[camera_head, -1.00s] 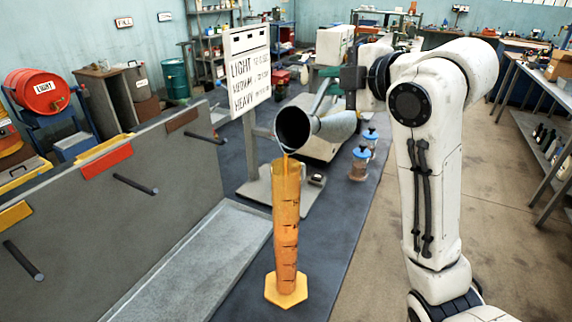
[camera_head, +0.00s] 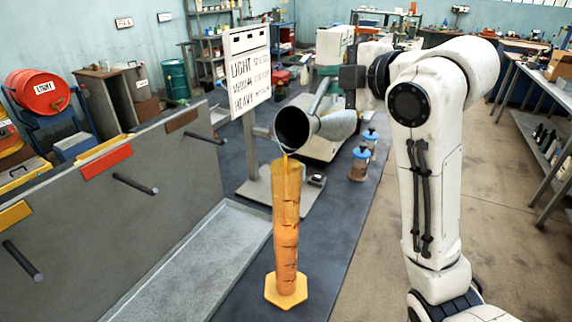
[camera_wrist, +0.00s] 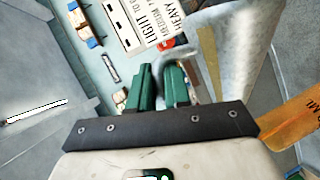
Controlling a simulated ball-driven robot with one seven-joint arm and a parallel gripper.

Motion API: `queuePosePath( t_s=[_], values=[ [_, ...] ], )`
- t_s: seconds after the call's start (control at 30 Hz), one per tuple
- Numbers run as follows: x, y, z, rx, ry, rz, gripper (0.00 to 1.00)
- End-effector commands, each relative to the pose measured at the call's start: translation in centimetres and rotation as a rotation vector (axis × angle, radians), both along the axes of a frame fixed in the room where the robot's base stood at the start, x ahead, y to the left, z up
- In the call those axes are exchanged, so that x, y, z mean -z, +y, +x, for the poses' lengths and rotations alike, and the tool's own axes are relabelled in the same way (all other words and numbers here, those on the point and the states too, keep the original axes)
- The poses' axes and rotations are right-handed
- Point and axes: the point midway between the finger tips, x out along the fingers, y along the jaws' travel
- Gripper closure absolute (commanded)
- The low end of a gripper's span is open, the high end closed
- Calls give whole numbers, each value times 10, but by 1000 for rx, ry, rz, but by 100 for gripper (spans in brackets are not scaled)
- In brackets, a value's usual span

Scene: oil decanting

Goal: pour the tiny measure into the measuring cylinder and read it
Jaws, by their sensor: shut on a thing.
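The grey metal measure (camera_head: 330,126) is tipped on its side, its dark open mouth facing left and toward me. Its lip is just above the top of the amber measuring cylinder (camera_head: 286,230), and a thin orange streak shows between them. The cylinder stands upright on its yellow hexagonal base. It has dark marks; I cannot tell the liquid level. My gripper (camera_head: 325,92) is shut on the measure, its green fingers behind and above it. In the wrist view, the green fingers (camera_wrist: 161,88) are beside the measure (camera_wrist: 240,55), with the cylinder (camera_wrist: 288,125) at right.
A sign board (camera_head: 248,80) lettered LIGHT, MEDIUM, HEAVY stands behind the measure. A grey panel with pegs (camera_head: 150,190) and a tray (camera_head: 200,265) are at left. Blue-topped jars (camera_head: 360,163) stand behind right. The floor at right is clear.

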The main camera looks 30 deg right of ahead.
Motion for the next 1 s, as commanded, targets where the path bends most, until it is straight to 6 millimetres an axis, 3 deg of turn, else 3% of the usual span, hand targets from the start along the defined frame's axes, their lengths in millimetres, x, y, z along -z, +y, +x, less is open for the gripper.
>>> queuePosePath(
  t_s=[1.0],
  values=[
    [-5,3,-2,0,-16,-27,100]
  ],
)
